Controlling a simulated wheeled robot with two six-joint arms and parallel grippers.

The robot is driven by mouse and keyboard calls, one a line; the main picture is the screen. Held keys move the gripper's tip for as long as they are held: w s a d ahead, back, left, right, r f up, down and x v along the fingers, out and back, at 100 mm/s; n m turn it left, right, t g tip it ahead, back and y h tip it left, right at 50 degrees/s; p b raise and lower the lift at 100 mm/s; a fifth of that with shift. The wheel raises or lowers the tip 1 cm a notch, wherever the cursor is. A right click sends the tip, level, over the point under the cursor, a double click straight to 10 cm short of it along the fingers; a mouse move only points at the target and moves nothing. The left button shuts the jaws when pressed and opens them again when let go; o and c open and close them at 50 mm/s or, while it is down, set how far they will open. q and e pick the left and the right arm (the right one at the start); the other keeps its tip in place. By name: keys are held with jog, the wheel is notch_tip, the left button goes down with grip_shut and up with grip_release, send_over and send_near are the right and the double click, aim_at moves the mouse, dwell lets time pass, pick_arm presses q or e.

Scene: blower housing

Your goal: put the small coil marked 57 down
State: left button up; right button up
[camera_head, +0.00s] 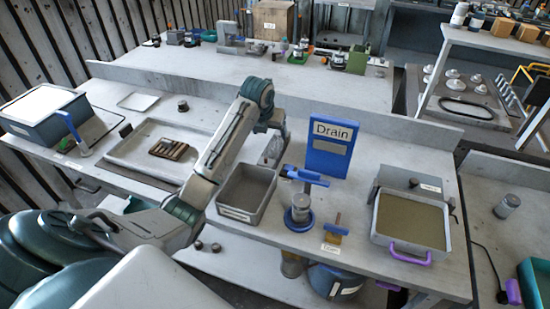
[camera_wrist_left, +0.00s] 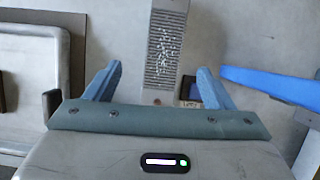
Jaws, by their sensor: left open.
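My left gripper (camera_head: 271,152) hangs over the table between the grey bin and the blue Drain sign, partly hidden by its own arm. In the left wrist view its two blue fingers (camera_wrist_left: 158,80) are wide apart, with nothing gripped between them. Beyond the fingers lies a grey ribbed block (camera_wrist_left: 166,45) with pale specks. A small dark piece with a pale tag (camera_wrist_left: 190,94) shows beside the right finger; its marking is too small to read. I cannot make out a coil marked 57 in either view. My right gripper is not in view.
A grey bin (camera_head: 222,208) stands below the arm. The blue Drain sign (camera_head: 331,147) and a blue-handled valve (camera_head: 299,212) stand to the right. A filled tray with a purple handle (camera_head: 376,232) is further right. A shallow tray (camera_head: 116,151) lies left.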

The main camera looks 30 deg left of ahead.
aim_at(275, 145)
pick_arm(q)
jog(key=shift+f+m, duration=0.1)
jog(key=shift+m, duration=0.2)
jog(key=shift+w+f, duration=0.2)
jog(key=shift+f, duration=0.2)
jog(key=p+x, duration=0.1)
jog(key=x, duration=0.3)
jog(key=shift+w+a+f, duration=0.15)
jog(key=shift+w+f, duration=0.1)
jog(key=shift+w+d+f+p, duration=0.2)
jog(key=shift+f+p, duration=0.3)
jog(key=shift+p, duration=0.25)
jog(key=p+x, duration=0.1)
jog(key=x, duration=0.2)
jog(key=shift+w+d+f, duration=0.15)
jog(key=shift+d, duration=0.05)
jog(key=shift+w+a+f, duration=0.1)
jog(key=shift+w+f, duration=0.05)
jog(key=shift+f, duration=0.25)
